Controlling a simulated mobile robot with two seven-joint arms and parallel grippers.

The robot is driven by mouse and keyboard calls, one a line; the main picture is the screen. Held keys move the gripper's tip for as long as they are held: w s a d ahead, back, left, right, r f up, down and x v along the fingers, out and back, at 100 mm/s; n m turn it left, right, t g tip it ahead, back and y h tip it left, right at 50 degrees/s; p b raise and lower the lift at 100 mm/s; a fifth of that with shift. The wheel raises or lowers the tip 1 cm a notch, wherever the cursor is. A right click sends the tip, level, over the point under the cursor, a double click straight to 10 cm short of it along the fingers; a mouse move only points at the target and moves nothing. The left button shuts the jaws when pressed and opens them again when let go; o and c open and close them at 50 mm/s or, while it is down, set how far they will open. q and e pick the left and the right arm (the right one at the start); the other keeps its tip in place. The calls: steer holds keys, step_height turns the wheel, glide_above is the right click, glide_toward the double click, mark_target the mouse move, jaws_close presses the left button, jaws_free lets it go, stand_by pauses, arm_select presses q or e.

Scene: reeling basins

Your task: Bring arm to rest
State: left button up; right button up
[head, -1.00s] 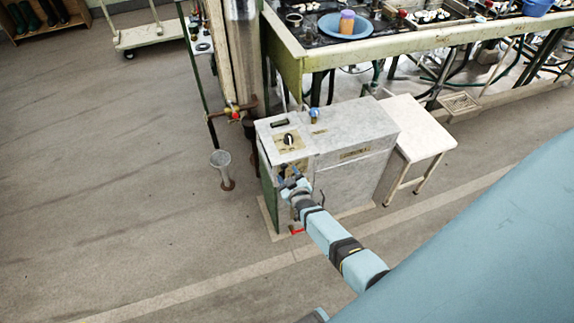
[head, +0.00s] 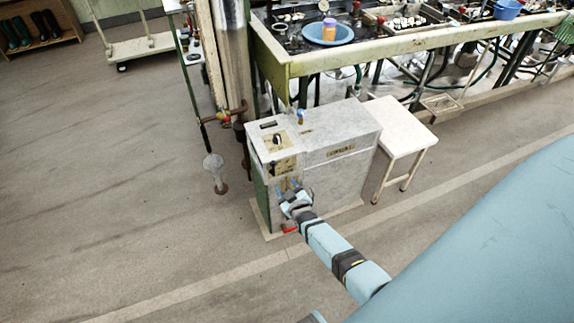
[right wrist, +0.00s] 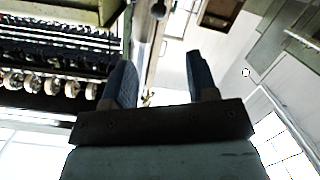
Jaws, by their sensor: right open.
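My right arm reaches in from the lower right in the head view. Its gripper (head: 287,185) is in front of the grey cabinet (head: 342,150) in that view, over the lower part of its panel end. I cannot tell how far it is from the cabinet. In the right wrist view the two dark blue fingers (right wrist: 160,75) stand well apart with nothing between them. My left gripper is not in view.
A white stool (head: 399,125) stands right of the cabinet. A pipe stand (head: 216,172) is left of the cabinet. The floor further left is mostly clear.

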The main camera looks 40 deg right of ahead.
stand_by(0.3)
steer(key=s+a+r+g+y+p, duration=0.1)
steer(key=s+a+r+y+p, duration=0.1)
steer(key=s+a+r, duration=0.4)
steer(key=s+a+r+g+y+p, duration=0.2)
steer(key=s+a+r, duration=0.3)
steer(key=s, duration=0.6)
steer(key=s+a+r+g+y+p, duration=0.1)
steer(key=s+a+r+y+p, duration=0.1)
steer(key=s+a+r+p, duration=0.2)
steer(key=s+a+r, duration=0.2)
steer(key=s+r, duration=0.2)
steer(key=s, duration=0.1)
steer(key=shift+s+a+r+n+g+y, duration=0.3)
steer(key=shift+s+r+n+g+y, duration=0.05)
steer(key=shift+r+n+g+y, duration=0.05)
